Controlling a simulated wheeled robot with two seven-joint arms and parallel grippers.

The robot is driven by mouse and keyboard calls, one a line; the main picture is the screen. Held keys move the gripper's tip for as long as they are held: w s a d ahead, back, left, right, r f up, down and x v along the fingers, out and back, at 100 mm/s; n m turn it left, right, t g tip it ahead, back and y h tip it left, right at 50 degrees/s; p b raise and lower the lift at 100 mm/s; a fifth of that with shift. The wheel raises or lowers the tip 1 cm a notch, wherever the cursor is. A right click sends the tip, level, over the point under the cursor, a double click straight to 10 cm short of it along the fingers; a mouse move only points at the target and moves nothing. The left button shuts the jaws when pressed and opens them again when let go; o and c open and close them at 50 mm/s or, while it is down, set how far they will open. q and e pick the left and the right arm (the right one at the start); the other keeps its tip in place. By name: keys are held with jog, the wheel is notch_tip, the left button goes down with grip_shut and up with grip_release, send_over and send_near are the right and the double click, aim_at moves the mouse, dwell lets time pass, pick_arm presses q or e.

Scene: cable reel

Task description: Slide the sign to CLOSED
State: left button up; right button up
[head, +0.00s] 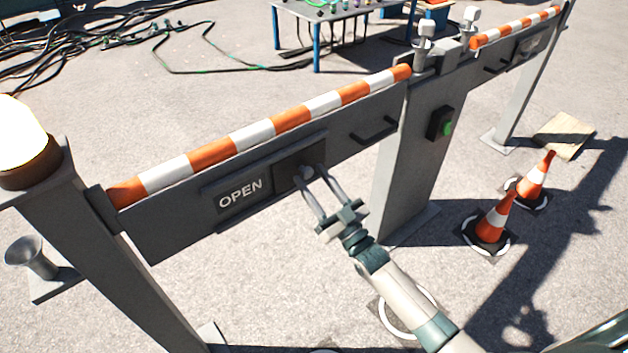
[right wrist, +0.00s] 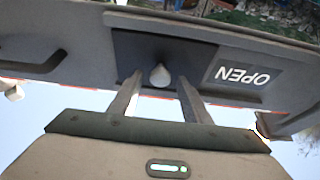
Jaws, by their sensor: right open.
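The sign (head: 241,193) is on the grey barrier board and reads OPEN in white letters. It also shows upside down in the right wrist view (right wrist: 243,75). A dark sliding plate (head: 288,160) with a pale round knob (right wrist: 160,75) sits to the right of the word in the head view. My right gripper (head: 314,172) is open, with its fingertips at the plate, one on each side of the knob. The fingers look apart from the knob in the right wrist view (right wrist: 158,80). My left gripper is not in view.
An orange and white striped bar (head: 270,133) runs along the board's top. A black handle (head: 374,131) is to the right, then a post with a green button (head: 446,128). Traffic cones (head: 490,228) stand at the right. A lamp (head: 22,145) tops the left post.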

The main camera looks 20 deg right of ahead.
grip_shut()
jog(key=shift+s+a, duration=0.15)
jog(key=shift+a, duration=0.15)
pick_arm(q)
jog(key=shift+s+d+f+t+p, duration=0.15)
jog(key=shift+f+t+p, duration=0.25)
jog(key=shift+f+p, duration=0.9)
pick_arm(e)
jog(key=s+a, duration=0.2)
jog(key=a, duration=0.5)
jog(key=s+a, duration=0.3)
jog(key=a, duration=0.5)
jog(key=shift+s, duration=0.25)
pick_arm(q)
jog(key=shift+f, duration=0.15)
pick_arm(e)
jog(key=shift+a, duration=0.1)
grip_release()
jog(key=shift+a, duration=0.15)
